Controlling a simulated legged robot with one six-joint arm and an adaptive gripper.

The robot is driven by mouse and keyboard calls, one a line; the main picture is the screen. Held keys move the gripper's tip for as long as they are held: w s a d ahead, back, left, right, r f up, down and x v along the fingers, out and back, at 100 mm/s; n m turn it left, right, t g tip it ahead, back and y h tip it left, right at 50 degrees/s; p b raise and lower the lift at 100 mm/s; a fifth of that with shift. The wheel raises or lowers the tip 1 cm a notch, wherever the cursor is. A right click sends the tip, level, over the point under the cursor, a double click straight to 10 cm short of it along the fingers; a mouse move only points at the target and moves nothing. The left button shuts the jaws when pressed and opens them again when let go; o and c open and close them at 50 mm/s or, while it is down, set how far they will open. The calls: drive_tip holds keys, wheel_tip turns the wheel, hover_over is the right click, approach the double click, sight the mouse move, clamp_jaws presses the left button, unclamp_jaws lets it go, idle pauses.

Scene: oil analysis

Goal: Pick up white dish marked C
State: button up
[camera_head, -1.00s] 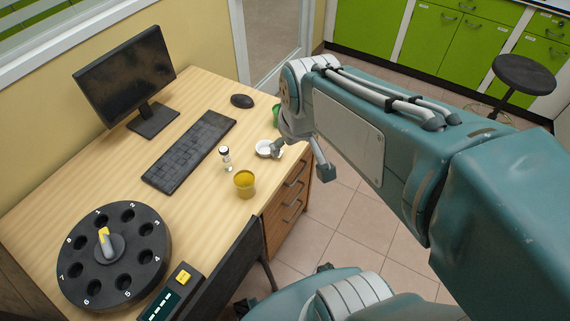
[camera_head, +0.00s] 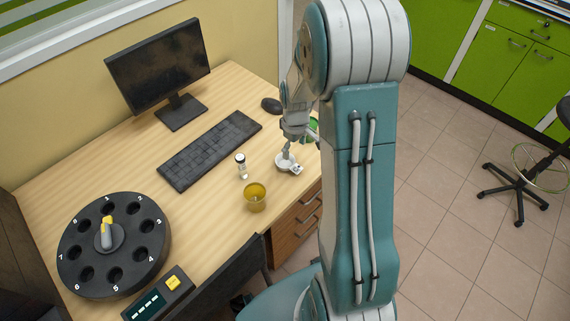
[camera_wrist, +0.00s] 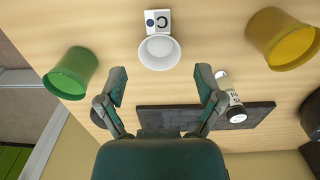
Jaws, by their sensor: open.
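The white dish (camera_wrist: 160,52) stands on the wooden desk, with a white tag marked C (camera_wrist: 158,22) beside it in the wrist view. In the head view the dish (camera_head: 283,163) is near the desk's right edge, with the tag at its lower right. My gripper (camera_wrist: 161,84) is open and empty, its two fingers spread wide. The dish lies just beyond the gap between the fingertips in the wrist view. In the head view my gripper (camera_head: 287,148) is over or beside the dish and partly covers it. I cannot tell its exact height.
A yellow cup (camera_head: 255,198) and a small labelled bottle (camera_head: 241,166) stand near the dish. A green cup (camera_wrist: 74,72) is on the other side. A keyboard (camera_head: 210,149), mouse (camera_head: 271,105), monitor (camera_head: 160,62) and black numbered carousel (camera_head: 113,245) occupy the desk.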

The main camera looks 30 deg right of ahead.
hover_over(293, 166)
drive_tip(key=d, duration=0.1)
drive_tip(key=f, duration=0.4)
drive_tip(key=shift+s+d+f, duration=0.1)
drive_tip(key=shift+s, duration=0.1)
drive_tip(key=f, duration=0.1)
drive_tip(key=a+f, duration=0.1)
drive_tip(key=f, duration=0.2)
drive_tip(key=shift+w+a+f, duration=0.2)
drive_tip(key=shift+a+f, duration=0.1)
drive_tip(key=shift+f, duration=0.1)
drive_tip(key=shift+d+f, duration=0.1)
drive_tip(key=shift+f, duration=0.2)
drive_tip(key=shift+d, duration=0.25)
drive_tip(key=c, duration=1.1)
drive_tip(key=shift+a, duration=0.2)
clamp_jaws()
